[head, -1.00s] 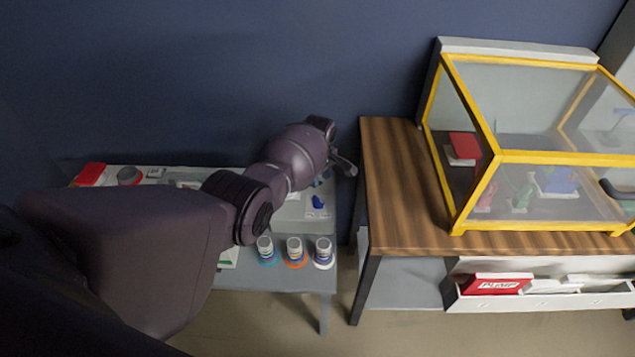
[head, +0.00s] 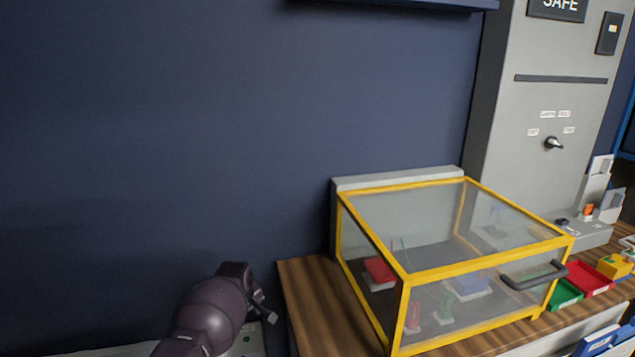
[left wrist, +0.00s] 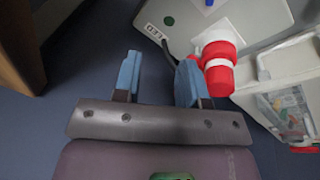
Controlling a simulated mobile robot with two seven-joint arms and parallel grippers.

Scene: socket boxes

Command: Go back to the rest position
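My left gripper (head: 262,305) shows at the bottom of the head view, left of the wooden table and in front of the dark blue wall. In the left wrist view its two blue fingers (left wrist: 158,78) stand well apart with only dark floor between them, so it is open and empty. A red and white plug-like part (left wrist: 217,65) on a grey box (left wrist: 176,22) appears just right of the right finger; I cannot tell whether they touch. My right gripper is in neither view.
The wooden table (head: 310,300) carries a yellow-framed clear case (head: 405,275) with a black handle. A grey cabinet (head: 550,90) with a switch stands behind. Green (head: 565,294) and red (head: 590,278) trays lie at right. A white bin (left wrist: 280,85) shows in the wrist view.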

